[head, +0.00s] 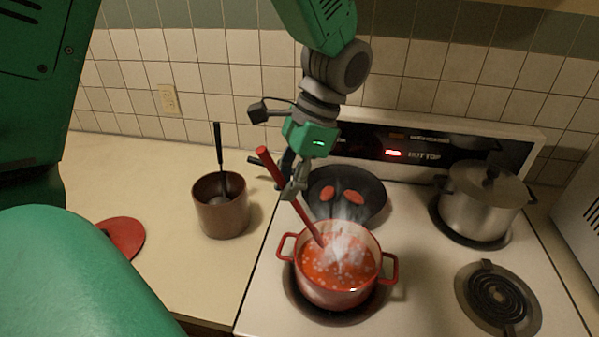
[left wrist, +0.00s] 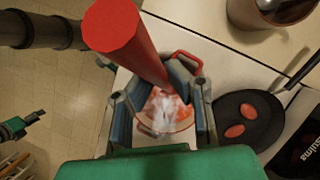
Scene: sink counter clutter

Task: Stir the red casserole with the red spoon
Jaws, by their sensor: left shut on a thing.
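The red casserole (head: 335,283) stands on the front left burner of the stove, full of red steaming food; it also shows in the left wrist view (left wrist: 187,62). The red spoon (head: 287,187) leans to the upper left, its lower end in the food inside the pot. The spoon's handle end (left wrist: 112,30) is large in the left wrist view. My left gripper (head: 294,192) is above the pot's rear left side, shut on the spoon's handle. In the left wrist view its fingers (left wrist: 160,105) show around the handle. The spoon's bowl is hidden in the food. My right gripper is not seen in the head view.
A black pan (head: 346,207) with two red pieces lies behind the casserole. A steel pot with lid (head: 479,210) stands at the back right; the front right burner (head: 497,297) is empty. A brown pot (head: 222,215) with a ladle and a red lid (head: 122,238) are on the left counter.

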